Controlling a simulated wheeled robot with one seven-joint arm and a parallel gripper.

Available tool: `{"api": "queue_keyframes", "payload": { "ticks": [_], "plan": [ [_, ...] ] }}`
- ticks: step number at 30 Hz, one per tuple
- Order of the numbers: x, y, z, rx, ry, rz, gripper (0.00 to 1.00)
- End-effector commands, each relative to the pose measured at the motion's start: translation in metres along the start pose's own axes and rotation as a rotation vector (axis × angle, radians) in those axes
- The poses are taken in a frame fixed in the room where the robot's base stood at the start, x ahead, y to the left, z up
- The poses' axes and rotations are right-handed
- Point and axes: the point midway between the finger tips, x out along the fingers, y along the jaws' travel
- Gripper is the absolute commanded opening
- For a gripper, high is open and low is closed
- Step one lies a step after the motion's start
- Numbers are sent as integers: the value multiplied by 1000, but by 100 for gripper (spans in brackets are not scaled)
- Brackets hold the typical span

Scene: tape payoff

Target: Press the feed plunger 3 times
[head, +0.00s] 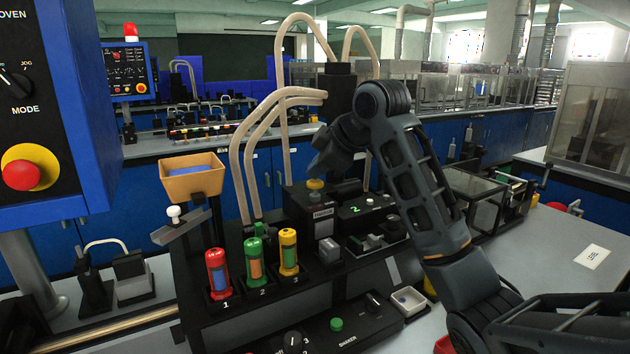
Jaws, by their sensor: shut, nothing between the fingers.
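My gripper (318,168) points down and is shut with nothing in it, just above a round yellow knob (315,185). I cannot tell for certain whether the fingertips touch the knob. This knob looks like the feed plunger, but no readable label confirms it. A white ball knob (174,212) also stands at the left, by a metal chute (180,229) below a tan hopper (192,181). My arm comes in from the lower right and hides part of the station.
Red (217,271), green (258,264) and yellow (288,252) canisters stand in slots in front. Beige hoses (245,150) arch behind them. A unit marked 2 (362,214) is right of the knob. A white dish (408,299) lies in front. A blue control panel (60,110) fills the upper left.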

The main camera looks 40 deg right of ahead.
Motion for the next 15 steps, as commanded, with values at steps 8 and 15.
{"api": "queue_keyframes", "payload": {
  "ticks": [8,15],
  "plan": [
    [3,-2,2,1,-1,-1,0],
    [5,-3,4,1,-1,-1,0]
  ]
}}
